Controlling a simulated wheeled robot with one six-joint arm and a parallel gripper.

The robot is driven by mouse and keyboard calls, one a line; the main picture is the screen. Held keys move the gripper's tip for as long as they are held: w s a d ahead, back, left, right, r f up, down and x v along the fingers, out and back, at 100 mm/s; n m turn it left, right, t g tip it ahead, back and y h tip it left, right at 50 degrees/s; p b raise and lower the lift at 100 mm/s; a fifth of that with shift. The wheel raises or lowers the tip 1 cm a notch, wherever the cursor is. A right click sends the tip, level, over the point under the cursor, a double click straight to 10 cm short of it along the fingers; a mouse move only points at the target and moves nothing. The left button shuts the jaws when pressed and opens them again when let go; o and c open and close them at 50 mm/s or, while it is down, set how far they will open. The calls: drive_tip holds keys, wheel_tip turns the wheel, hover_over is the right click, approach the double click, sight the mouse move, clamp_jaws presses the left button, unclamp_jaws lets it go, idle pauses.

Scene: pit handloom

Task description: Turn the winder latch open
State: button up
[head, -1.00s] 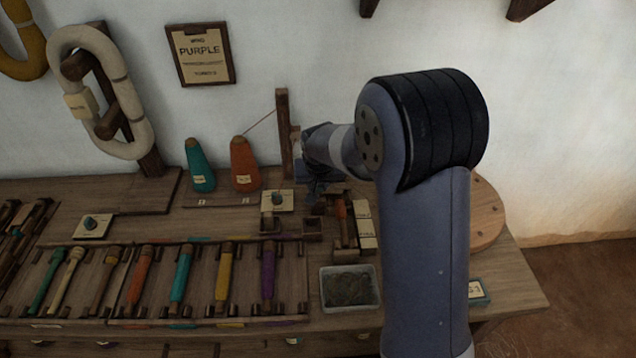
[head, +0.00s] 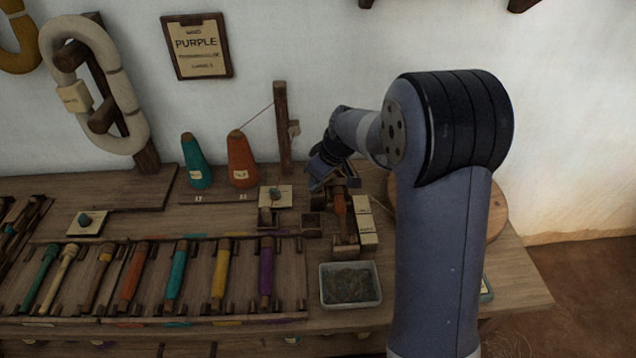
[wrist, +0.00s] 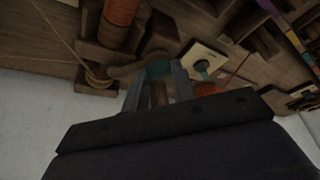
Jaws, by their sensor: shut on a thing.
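The winder (head: 345,232) stands on the bench right of centre, with an orange bobbin (head: 340,206) on it. My gripper (head: 322,182) is over the back of the winder, pointing down. In the wrist view my gripper (wrist: 158,82) is shut on a small teal-ended piece (wrist: 159,68), which seems to be the winder latch. A brown wooden arm (wrist: 125,70) lies beside it. My gripper and wrist hide most of the latch in the head view.
A cream plate with a teal knob (head: 276,197) is left of the winder. Teal (head: 196,162) and orange (head: 242,160) cones and a wooden post (head: 283,130) stand behind. A grey tray (head: 350,285) is in front. Several coloured bobbins lie in a rack (head: 150,318) at left.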

drive_tip(key=n, duration=0.2)
drive_tip(key=n+g+b, duration=0.1)
drive_tip(key=n, duration=0.1)
drive_tip(key=shift+w+d+n+g+y, duration=0.1)
drive_tip(key=shift+w+n+g+y, duration=0.05)
drive_tip(key=shift+n+g+y, duration=0.2)
drive_tip(key=n, duration=0.2)
drive_tip(key=n+g, duration=0.1)
drive_tip(key=n, duration=0.1)
drive_tip(key=shift+w+g, duration=0.1)
drive_tip(key=shift+g, duration=0.15)
drive_tip(key=o, duration=1)
drive_tip(key=p+v, duration=0.2)
drive_tip(key=v, duration=0.8)
drive_tip(key=shift+d+r, duration=0.3)
drive_tip(key=shift+d, duration=0.05)
